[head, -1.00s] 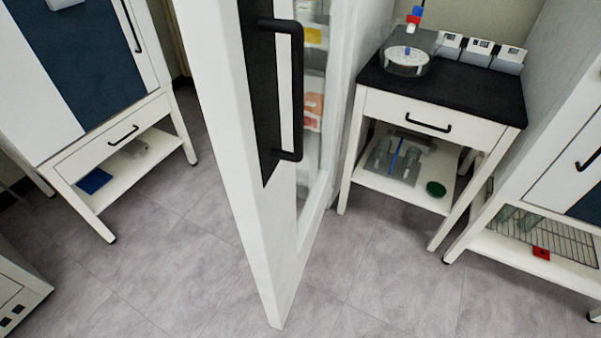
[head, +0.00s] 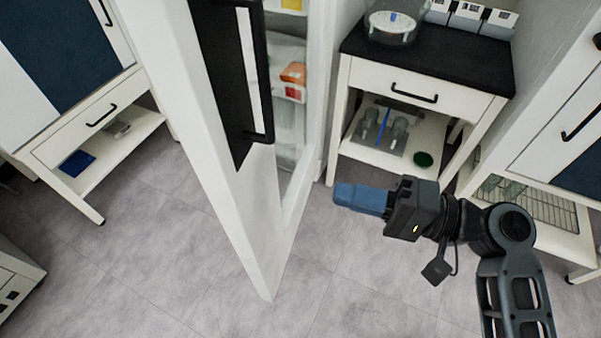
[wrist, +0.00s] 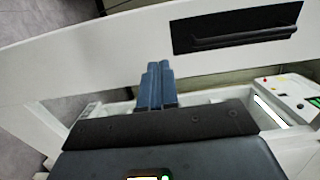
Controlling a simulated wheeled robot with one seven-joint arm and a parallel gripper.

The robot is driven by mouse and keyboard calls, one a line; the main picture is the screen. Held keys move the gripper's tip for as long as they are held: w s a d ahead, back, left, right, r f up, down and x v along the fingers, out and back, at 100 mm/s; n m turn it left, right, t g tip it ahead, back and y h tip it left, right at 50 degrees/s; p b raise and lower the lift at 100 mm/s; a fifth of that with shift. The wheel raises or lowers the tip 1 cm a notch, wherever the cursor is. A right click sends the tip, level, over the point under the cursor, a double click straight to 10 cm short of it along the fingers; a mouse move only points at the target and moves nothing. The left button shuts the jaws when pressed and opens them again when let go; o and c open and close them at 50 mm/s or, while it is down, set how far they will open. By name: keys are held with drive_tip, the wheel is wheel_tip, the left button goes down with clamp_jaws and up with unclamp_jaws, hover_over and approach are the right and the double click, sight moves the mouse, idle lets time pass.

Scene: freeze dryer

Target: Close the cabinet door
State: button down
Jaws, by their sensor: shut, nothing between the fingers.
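The cabinet door (head: 222,205) is white and stands open, its edge towards me in the head view. It has a dark plate with a long black handle (head: 262,70). Behind it is the lit cabinet interior with shelves (head: 290,120). My gripper (head: 338,194) is to the right of the door, shut and empty, with blue fingers pointing left at the door. A gap shows between them in the head view. In the wrist view the door (wrist: 120,55) crosses the top with its handle (wrist: 235,37), and the shut fingers (wrist: 158,68) point at it; contact cannot be told.
A black-topped table (head: 430,62) with a drawer and a lower shelf stands behind my gripper. White cabinets are at the left (head: 60,60) and right (head: 560,130). Grey floor (head: 190,270) is clear around the door's foot.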

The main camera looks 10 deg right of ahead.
sight(245, 171)
drive_tip(key=p+x, duration=0.2)
drive_tip(key=x, duration=1.1)
drive_tip(key=shift+w+a+f, duration=0.1)
drive_tip(key=shift+w+a, duration=0.05)
drive_tip(key=shift+a, duration=0.1)
